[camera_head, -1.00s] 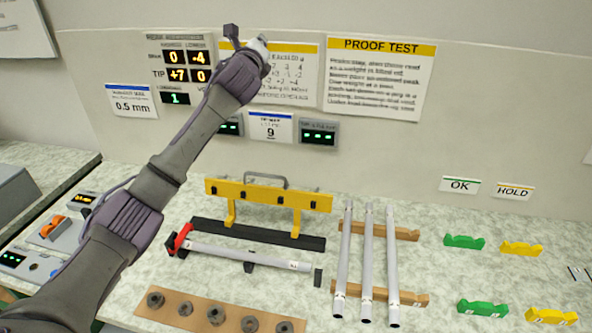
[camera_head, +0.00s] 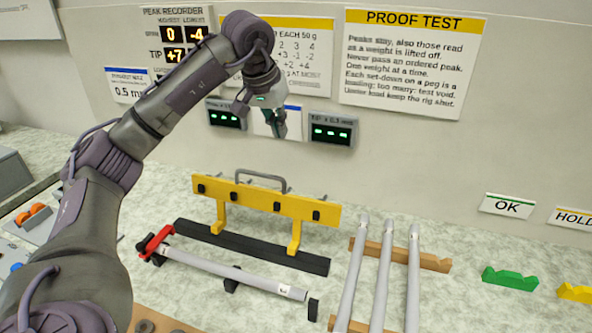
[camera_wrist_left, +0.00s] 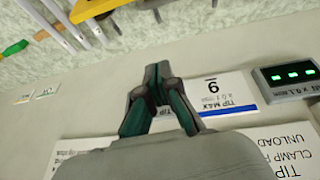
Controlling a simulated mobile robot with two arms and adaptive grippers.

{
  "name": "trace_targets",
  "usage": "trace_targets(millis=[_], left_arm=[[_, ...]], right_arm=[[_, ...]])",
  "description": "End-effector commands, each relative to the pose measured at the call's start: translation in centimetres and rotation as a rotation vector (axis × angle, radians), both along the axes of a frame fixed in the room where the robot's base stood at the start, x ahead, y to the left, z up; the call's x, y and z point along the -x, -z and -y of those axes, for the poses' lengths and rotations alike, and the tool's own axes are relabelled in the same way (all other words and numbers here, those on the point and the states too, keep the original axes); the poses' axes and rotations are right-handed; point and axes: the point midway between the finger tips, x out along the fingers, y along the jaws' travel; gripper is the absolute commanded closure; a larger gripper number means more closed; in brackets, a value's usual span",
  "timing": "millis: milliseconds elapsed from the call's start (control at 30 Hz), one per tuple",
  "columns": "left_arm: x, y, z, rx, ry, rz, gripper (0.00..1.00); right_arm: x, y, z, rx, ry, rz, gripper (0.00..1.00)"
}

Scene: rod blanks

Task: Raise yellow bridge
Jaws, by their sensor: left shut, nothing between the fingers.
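The yellow bridge (camera_head: 265,200) is a yellow bar on two yellow legs, with a grey handle (camera_head: 262,180) on top and several black pegs on its front. It stands on a black base bar (camera_head: 250,248) behind a grey rod (camera_head: 225,270) whose left end sits in a red clamp (camera_head: 155,242). My left gripper (camera_head: 280,132) is shut and empty, pointing down above and behind the handle, in front of the wall. In the left wrist view the closed fingers (camera_wrist_left: 158,72) show, and part of the yellow bridge (camera_wrist_left: 88,8) is at the top edge. My right gripper is not in view.
Three grey rods (camera_head: 382,275) lie on wooden rests (camera_head: 400,255) to the right of the bridge. Green (camera_head: 510,279) and yellow (camera_head: 575,292) holders stand farther right. Readout boxes (camera_head: 331,129) are on the wall behind my left gripper.

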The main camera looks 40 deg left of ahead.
Motion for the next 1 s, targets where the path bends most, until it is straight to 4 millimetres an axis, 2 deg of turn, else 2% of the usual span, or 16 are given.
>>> trace_targets(millis=[33, 100, 267, 667, 833, 1000], left_arm=[[0.7, 0.3, -1.1, -0.04, -0.014, -0.021, 1.0], [1.2, 0.5, -1.9, -0.074, -0.023, -0.042, 1.0], [0.9, 1.9, -2.3, -0.084, -0.027, -0.051, 1.0], [-1.7, 9.7, -3.0, -0.08, -0.026, -0.051, 1.0], [0.4, 9.7, -2.4, -0.082, -0.026, -0.046, 1.0], [1.7, 9.8, -1.9, -0.08, -0.025, -0.046, 1.0]], right_arm=[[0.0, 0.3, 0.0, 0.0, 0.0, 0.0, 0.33], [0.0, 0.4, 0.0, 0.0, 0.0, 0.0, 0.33], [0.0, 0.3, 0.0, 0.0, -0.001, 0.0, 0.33], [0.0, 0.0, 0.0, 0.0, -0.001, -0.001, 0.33], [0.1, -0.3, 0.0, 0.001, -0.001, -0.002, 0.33], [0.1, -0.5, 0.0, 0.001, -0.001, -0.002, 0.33]])
